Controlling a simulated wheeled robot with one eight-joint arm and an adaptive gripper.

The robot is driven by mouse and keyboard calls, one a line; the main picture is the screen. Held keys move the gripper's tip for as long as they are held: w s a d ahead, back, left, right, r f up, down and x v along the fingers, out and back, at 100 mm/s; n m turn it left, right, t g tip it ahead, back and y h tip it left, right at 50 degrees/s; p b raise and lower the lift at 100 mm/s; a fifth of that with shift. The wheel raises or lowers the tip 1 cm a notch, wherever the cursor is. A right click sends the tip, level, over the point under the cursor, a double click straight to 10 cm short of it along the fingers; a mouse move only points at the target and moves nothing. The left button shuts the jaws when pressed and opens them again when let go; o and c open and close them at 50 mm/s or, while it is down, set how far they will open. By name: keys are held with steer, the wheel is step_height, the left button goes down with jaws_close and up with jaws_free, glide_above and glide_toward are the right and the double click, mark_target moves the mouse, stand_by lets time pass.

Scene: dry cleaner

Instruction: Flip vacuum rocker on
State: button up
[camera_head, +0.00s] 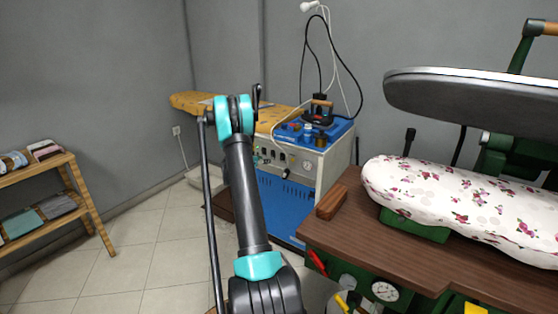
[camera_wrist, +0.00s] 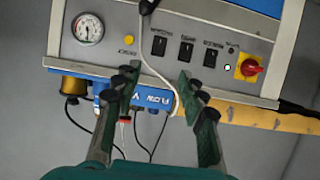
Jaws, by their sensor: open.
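The control panel (camera_wrist: 120,45) of the ironing unit fills the top of the wrist view. It carries three black rocker switches in a row: one at left (camera_wrist: 158,46), one in the middle (camera_wrist: 186,51) and one at right (camera_wrist: 210,58). Their small labels are too blurred for me to tell which is the vacuum rocker, and their on or off positions are unclear. My gripper (camera_wrist: 159,88) is open and empty, its fingertips below the rockers in the picture. The ironing unit (camera_head: 338,158) also shows in the head view, partly hidden by my arm.
The panel also has a gauge (camera_wrist: 89,28), a yellow button (camera_wrist: 128,40) and a red knob (camera_wrist: 250,67). A pale cable passes between my fingers. An iron (camera_head: 317,116) rests on top of the unit. A wooden press table (camera_head: 345,232) stands at right.

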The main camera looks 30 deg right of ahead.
mark_target(281, 158)
steer(key=x, duration=1.6)
steer(key=shift+s+f, duration=0.1)
steer(key=shift+s, duration=0.05)
jaws_close()
